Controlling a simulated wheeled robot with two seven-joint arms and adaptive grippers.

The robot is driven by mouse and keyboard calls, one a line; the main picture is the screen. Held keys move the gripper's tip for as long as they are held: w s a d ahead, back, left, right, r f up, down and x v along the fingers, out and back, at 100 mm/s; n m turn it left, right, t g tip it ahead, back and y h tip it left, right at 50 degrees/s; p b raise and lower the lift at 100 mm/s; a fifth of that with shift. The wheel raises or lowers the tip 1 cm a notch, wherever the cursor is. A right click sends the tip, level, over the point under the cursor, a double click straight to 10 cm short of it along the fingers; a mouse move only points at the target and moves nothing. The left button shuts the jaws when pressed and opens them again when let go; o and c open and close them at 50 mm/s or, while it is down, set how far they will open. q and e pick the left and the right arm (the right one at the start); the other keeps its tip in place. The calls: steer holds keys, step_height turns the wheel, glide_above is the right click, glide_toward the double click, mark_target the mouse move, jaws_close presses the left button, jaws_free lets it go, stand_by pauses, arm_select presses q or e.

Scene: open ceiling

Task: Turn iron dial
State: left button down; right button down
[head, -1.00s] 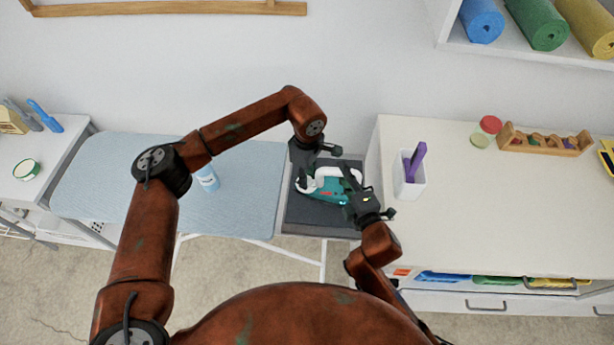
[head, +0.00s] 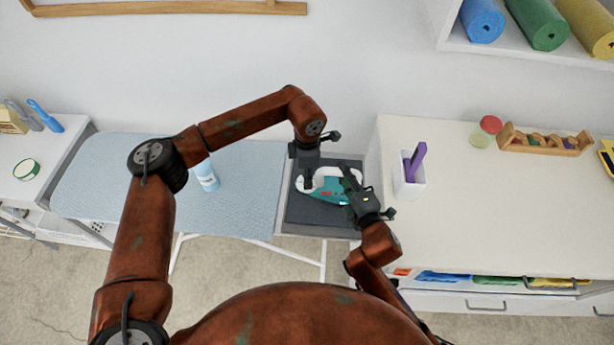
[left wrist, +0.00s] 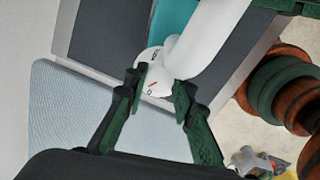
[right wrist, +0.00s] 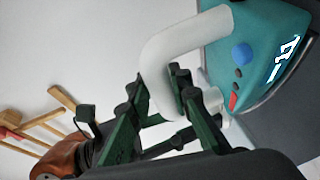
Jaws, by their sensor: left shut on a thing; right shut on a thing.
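The teal iron (head: 330,194) with a white handle lies on a dark grey rest (head: 300,212) at the right end of the ironing board. Its white dial (left wrist: 153,84) with small markings and a red mark shows in the left wrist view, beside the foot of the handle. My left gripper (left wrist: 160,88) has its fingers on both sides of the dial, shut on it. My right gripper (right wrist: 165,105) is shut on the white handle (right wrist: 160,55), reaching in from the right in the head view (head: 350,184). The arms partly hide the iron in the head view.
The blue ironing board (head: 110,175) carries a light-blue bottle (head: 207,177) left of the iron. A white cabinet (head: 480,210) stands close on the right, bearing a white cup (head: 408,182) with a purple item. The wall is close behind.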

arm_select(q)
steer(key=n, duration=0.4)
steer(key=shift+w+n, duration=0.1)
steer(key=shift+n, duration=0.3)
stand_by(0.4)
steer(key=c, duration=1.6)
jaws_free()
step_height(320, 180, up, 12)
